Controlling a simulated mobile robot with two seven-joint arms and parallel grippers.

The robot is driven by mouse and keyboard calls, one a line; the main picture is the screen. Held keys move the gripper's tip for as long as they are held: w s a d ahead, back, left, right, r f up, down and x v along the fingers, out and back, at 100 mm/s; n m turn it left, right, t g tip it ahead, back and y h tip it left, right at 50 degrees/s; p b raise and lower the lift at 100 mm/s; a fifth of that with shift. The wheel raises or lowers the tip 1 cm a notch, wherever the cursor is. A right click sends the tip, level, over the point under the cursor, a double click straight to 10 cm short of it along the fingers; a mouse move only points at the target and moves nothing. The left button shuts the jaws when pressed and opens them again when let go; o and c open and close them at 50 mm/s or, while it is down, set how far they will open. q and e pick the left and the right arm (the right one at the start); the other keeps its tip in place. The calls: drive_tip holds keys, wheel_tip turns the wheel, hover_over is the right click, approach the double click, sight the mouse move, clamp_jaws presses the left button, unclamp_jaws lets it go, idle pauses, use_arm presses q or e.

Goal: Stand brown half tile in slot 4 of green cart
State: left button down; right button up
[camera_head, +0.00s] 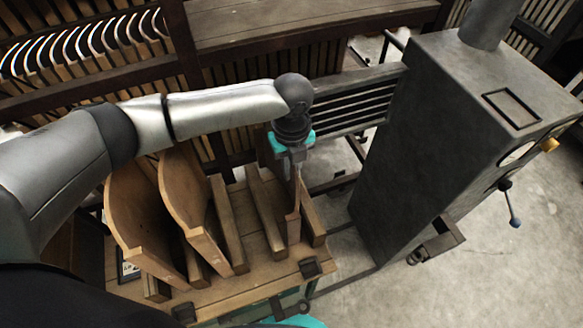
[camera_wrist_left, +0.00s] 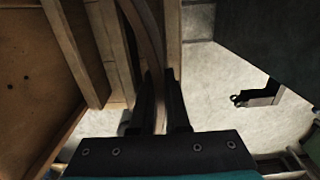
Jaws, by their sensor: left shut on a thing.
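My left gripper (camera_head: 294,168) is shut on a brown half tile (camera_head: 294,205), which is upright and seen nearly edge-on. In the left wrist view the tile (camera_wrist_left: 158,60) runs between the two dark fingers (camera_wrist_left: 162,105). The tile's lower part is between the two rightmost wooden dividers of the cart (camera_head: 280,276). I cannot tell whether it rests on the cart's bed. Two other brown half tiles (camera_head: 143,215) (camera_head: 190,200) stand in the cart's left slots. My right gripper is not in view.
A tall dark metal cabinet (camera_head: 390,170) stands close right of the cart, with a slatted metal piece (camera_head: 350,105) at its upper left. A wooden rack (camera_head: 130,75) with pale curved pieces is behind. Open floor (camera_head: 480,255) lies to the right.

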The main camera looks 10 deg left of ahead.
sight(291, 187)
use_arm(q)
drive_tip(key=shift+f+b, duration=2.75)
drive_tip(key=shift+b, duration=0.25)
drive_tip(key=shift+f, duration=0.85)
drive_tip(key=c, duration=0.8)
unclamp_jaws()
drive_tip(key=shift+f, duration=0.1)
wheel_tip(291, 187, up, 15)
drive_tip(key=p, duration=0.3)
drive_tip(key=shift+r, duration=0.2)
